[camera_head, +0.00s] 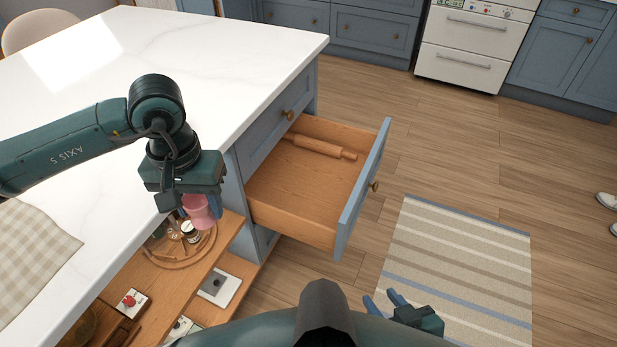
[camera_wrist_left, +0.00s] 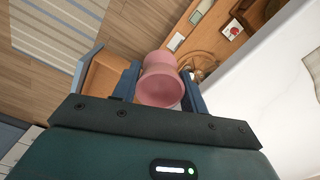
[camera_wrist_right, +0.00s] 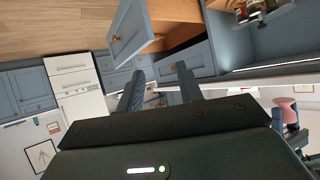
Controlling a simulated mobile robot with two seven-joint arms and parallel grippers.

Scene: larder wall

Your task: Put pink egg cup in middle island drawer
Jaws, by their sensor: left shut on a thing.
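The pink egg cup (camera_head: 198,211) is held between the fingers of my left gripper (camera_head: 190,207), just beyond the island's edge and left of the open drawer. In the left wrist view the egg cup (camera_wrist_left: 160,82) sits between both fingers, its mouth towards the camera. The island drawer (camera_head: 300,195) is pulled out, with a wooden rolling pin (camera_head: 320,147) lying at its far end and bare floor in front of it. My right gripper (camera_head: 385,302) is empty, its fingers apart, low near the striped rug. The right wrist view also shows the egg cup (camera_wrist_right: 283,103) at its right edge.
Open shelves (camera_head: 215,255) below the left gripper hold a round wooden tray (camera_head: 180,250) with small jars. The white island top (camera_head: 80,110) bears a checked cloth (camera_head: 30,255).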

